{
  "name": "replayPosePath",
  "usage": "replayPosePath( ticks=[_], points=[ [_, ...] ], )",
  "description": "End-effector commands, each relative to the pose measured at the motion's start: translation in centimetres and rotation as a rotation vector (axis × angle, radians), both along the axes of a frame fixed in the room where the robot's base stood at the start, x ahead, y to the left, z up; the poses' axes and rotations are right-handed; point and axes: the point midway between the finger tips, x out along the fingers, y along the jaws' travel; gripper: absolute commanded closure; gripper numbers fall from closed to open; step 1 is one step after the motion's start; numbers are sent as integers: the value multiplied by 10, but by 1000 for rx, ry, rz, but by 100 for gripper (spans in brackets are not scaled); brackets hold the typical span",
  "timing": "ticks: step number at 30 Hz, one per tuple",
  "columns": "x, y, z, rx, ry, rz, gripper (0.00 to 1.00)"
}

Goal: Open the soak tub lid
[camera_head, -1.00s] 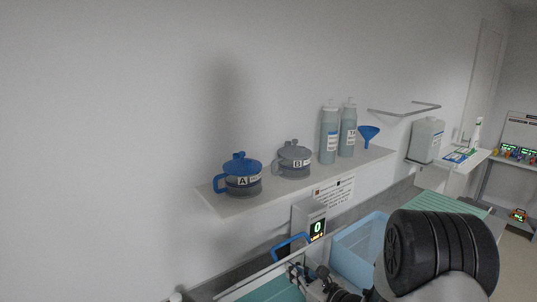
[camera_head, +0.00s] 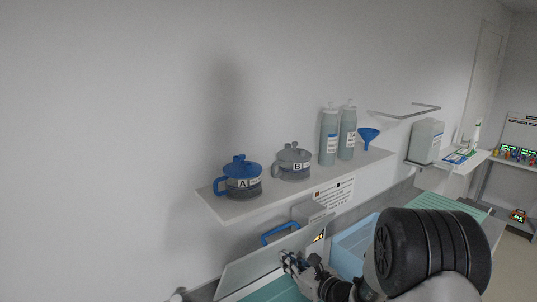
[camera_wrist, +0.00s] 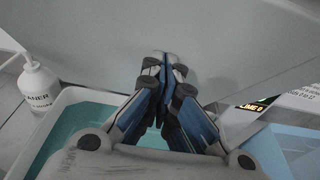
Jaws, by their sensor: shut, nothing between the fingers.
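The soak tub lid (camera_head: 262,262) is a pale translucent panel, raised and tilted up on its far side, with a blue handle (camera_head: 280,232) at its top edge. The soak tub (camera_wrist: 75,97) shows as a pale rim around teal liquid below the lid. My gripper (camera_head: 288,258) is in front of the lid, low in the head view. In the wrist view my gripper (camera_wrist: 165,58) has its fingers together and empty, with the tips at the lid's inner face (camera_wrist: 215,50); I cannot tell if they touch. My arm hides part of the tub.
A blue bin (camera_head: 352,243) stands right of the tub. The shelf (camera_head: 240,207) above holds pot A (camera_head: 240,180), pot B (camera_head: 293,162) and two bottles (camera_head: 328,138). A display box (camera_head: 308,212) is behind the lid. A cleaner bottle (camera_wrist: 38,85) stands left of the tub.

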Motion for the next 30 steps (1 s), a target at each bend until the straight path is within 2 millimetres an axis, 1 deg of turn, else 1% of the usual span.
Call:
replayPosePath(
  ticks=[8,19,30],
  points=[
    [6,4,5,0,-3,0,100],
    [25,18,19,-1,-4,1,100],
    [27,20,20,0,-1,0,100]
  ],
)
